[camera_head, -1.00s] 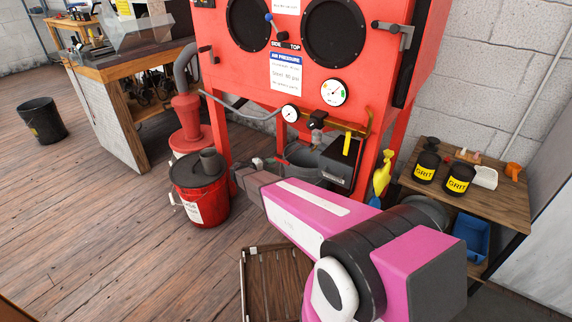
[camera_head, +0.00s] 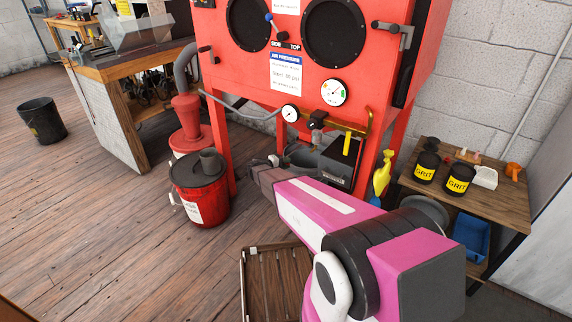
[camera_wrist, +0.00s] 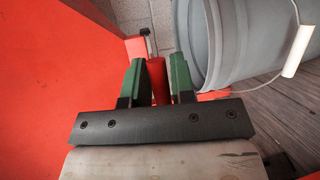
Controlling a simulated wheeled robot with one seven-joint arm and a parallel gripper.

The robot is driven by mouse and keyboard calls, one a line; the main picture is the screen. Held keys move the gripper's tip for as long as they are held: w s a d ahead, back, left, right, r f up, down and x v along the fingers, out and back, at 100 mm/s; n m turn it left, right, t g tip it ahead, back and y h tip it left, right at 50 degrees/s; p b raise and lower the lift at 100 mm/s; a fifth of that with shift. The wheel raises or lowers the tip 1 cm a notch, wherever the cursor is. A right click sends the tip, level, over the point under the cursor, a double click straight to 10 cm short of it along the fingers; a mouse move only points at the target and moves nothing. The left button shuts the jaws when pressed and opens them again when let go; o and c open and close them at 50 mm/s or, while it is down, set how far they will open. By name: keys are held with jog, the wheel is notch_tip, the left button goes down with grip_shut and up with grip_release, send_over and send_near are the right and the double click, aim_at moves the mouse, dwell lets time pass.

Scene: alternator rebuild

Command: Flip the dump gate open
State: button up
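My gripper (camera_wrist: 157,82) shows two green fingers in the wrist view, with a gap between them. A red grip-like piece (camera_wrist: 157,78) lies in that gap, with a thin rod and a small dark part beyond it. It looks like a lever handle; I cannot tell whether the fingers touch it or whether it belongs to the dump gate. The gate itself is not clearly visible. In the head view, my arm reaches low under the red blast cabinet (camera_head: 285,75); the fingers are too small to read there.
A grey bucket (camera_wrist: 230,40) with a white-gripped bail is close on the right in the wrist view. A red lidded bucket (camera_head: 200,195) stands left of my arm. A wooden slatted item (camera_head: 272,285) lies on the floor. A bench (camera_head: 490,210) with grit bottles stands right.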

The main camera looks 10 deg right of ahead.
grip_shut()
jog(key=s+a, duration=0.5)
jog(key=shift+s, duration=0.15)
jog(key=shift+a, duration=0.1)
jog(key=shift+o, duration=2.4)
grip_release()
jog(key=shift+a, duration=0.1)
jog(key=v, duration=1)
jog(key=shift+s+a, duration=0.2)
jog(key=shift+a, duration=0.15)
